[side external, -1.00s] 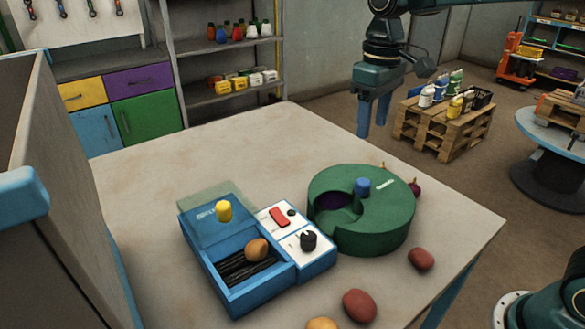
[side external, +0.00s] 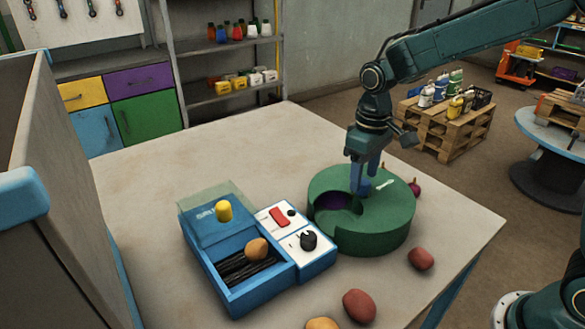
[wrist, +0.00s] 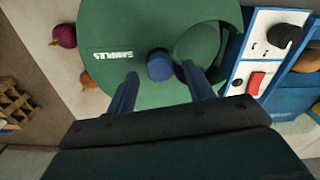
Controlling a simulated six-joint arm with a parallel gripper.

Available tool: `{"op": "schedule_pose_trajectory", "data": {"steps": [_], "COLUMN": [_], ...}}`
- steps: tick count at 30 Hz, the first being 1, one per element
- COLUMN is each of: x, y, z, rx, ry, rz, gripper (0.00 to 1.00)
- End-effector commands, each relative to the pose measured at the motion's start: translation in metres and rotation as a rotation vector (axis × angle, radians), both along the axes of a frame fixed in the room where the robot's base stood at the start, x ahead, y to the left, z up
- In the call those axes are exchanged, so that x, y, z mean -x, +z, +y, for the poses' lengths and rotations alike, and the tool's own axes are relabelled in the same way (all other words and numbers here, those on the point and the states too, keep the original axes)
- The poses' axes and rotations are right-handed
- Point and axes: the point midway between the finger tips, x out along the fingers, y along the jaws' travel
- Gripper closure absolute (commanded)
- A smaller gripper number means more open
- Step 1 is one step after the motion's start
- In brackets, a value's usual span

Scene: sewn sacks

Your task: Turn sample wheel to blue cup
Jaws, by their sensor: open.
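The sample wheel (side external: 375,228) is a round green drum marked SAMPLES, standing on the table. An opening on its left side shows a purple inside (side external: 333,201); no blue cup can be made out. A short blue knob (wrist: 160,66) stands up from the drum's top. My gripper (side external: 362,190) is open and points down at the knob. In the wrist view its two blue fingers (wrist: 160,84) are on either side of the knob with gaps, the knob slightly beyond the tips. Contact cannot be told.
Left of the drum is a blue box (side external: 235,290) holding a brown tuber, with a yellow knob, red switch and black dial (side external: 308,239). Reddish tubers (side external: 359,305) lie at the front, and onions (wrist: 64,36) beside the drum. The table's back left is clear.

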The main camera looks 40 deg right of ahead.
Motion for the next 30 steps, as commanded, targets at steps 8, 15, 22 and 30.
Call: {"op": "schedule_pose_trajectory", "data": {"steps": [8, 15, 22, 30], "x": [0.0004, 0.0003, 0.0002, 0.0001], "y": [-0.0131, -0.0132, -0.0130, -0.0127], "z": [-0.0001, -0.0001, 0.0000, 0.0001], "rx": [0.000, 0.000, 0.000, 0.000], "ry": [0.000, 0.000, 0.000, -0.005], "rz": [0.000, 0.000, 0.000, -0.001], "gripper": [0.48, 0.48, 0.93, 1.00]}}
